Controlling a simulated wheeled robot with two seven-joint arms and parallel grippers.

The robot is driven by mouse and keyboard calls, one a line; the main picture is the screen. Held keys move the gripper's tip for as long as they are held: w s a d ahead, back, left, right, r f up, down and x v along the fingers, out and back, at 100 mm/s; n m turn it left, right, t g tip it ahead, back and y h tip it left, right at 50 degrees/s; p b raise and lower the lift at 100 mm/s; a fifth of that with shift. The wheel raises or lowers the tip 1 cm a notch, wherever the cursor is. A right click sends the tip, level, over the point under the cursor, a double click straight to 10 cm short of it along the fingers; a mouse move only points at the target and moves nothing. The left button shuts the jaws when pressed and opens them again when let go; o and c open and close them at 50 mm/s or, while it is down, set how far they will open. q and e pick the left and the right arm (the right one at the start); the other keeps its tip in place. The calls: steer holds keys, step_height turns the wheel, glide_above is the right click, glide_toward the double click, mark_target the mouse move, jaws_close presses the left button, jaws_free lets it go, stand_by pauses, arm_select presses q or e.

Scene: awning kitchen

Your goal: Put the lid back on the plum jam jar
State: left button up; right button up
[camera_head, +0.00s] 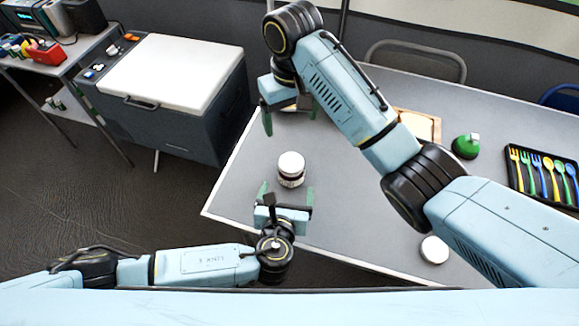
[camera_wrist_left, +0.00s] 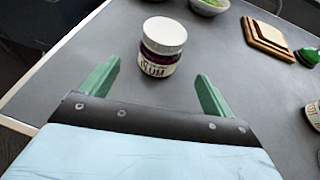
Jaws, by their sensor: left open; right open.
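A jar (camera_head: 291,178) with a white lid (camera_head: 291,161) on top stands upright on the grey table. In the left wrist view the jar (camera_wrist_left: 159,67) has dark contents and a pale label that I cannot read surely; its white lid (camera_wrist_left: 165,33) looks seated. My left gripper (camera_head: 286,194) is open and empty on the near side of the jar, its green fingers pointing toward it. My right gripper (camera_head: 290,113) is open beyond the jar, near the table's far left part. A white round disc (camera_head: 434,249) lies near the front edge; I cannot tell whether it is a loose lid.
A labelled container (camera_wrist_left: 312,116) is cut off at the right of the wrist view. Bowls (camera_wrist_left: 208,5), wooden boards (camera_wrist_left: 268,36), a green object (camera_head: 465,147) and a cutlery tray (camera_head: 512,178) stand farther back. My right arm crosses above the table. A cooler (camera_head: 160,75) stands left.

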arm_select(q)
steer(key=v, duration=0.4)
steer(key=shift+s+p, duration=0.2)
steer(key=shift+p, duration=0.1)
